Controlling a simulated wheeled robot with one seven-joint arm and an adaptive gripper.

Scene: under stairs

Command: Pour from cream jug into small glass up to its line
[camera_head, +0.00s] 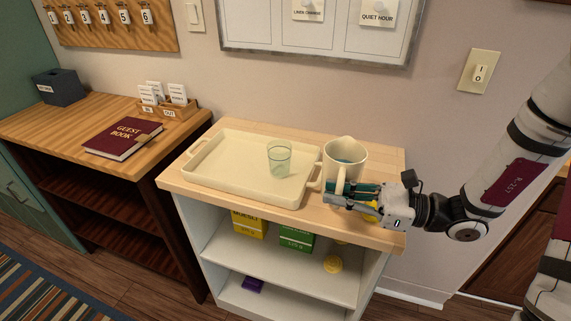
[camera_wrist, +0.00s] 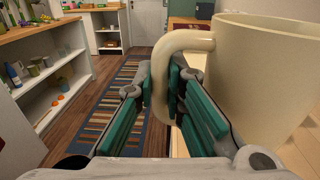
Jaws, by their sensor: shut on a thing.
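In the wrist view the jug (camera_wrist: 262,75) fills the right side. My gripper (camera_head: 345,190) is shut on the jug's handle (camera_wrist: 185,42), with the green-padded fingers on either side of it. I cannot tell whether the jug's base touches the top. The small glass (camera_head: 279,158) is clear with a greenish tint and stands upright on the cream tray (camera_head: 225,183), left of the jug. A line shows faintly near its upper part. The glass looks empty.
The tray has raised rims and handles; its left part is clear. A wooden desk (camera_head: 60,118) at left holds a guest book (camera_head: 123,138), a card rack (camera_head: 165,108) and a dark box (camera_head: 58,87). Boxes (camera_head: 297,241) sit on the shelf below. A wall stands behind.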

